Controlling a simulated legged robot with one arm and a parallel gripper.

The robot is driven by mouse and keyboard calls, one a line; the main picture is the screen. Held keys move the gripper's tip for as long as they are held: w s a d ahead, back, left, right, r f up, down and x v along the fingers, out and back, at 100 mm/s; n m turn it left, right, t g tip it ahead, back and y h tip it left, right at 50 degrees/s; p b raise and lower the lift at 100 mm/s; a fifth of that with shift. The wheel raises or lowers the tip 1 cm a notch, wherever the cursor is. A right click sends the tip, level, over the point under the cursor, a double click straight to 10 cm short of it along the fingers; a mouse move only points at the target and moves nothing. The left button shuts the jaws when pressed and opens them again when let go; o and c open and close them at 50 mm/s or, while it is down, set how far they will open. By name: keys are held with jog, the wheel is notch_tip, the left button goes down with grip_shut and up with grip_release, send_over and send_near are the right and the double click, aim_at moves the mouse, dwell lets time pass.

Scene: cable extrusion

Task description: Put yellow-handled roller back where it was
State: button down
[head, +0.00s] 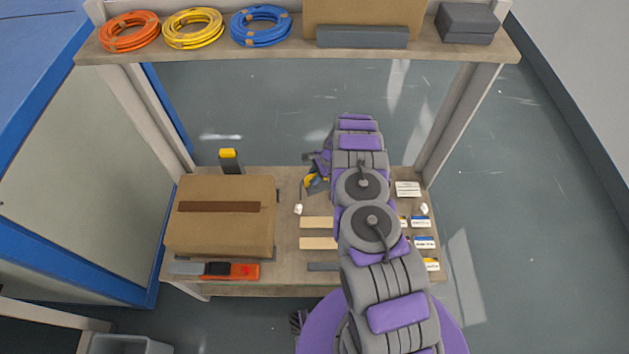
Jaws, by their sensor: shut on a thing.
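My gripper (318,164) is at the far edge of the wooden table, left of my arm, and partly hidden by it. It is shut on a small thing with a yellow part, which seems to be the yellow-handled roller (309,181). The roller's far end and its contact with the table are hard to make out. A dark upright thing with a yellow top (229,155) stands at the table's back left, behind the cardboard box.
A cardboard box (221,232) fills the table's left side, with an orange and grey tool (230,270) before it. Wooden strips (317,243) lie mid-table. Small labelled boxes (422,242) line the right. A shelf (270,52) with cable coils spans above.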

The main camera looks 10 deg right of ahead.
jog(key=shift+w, duration=0.2)
jog(key=shift+f+b, duration=0.65)
jog(key=shift+f, duration=1.05)
jog(key=shift+f, duration=0.1)
jog(key=shift+f+b, duration=0.3)
jog(key=shift+f, duration=0.1)
jog(key=shift+f, duration=0.15)
jog(key=c, duration=0.9)
grip_release()
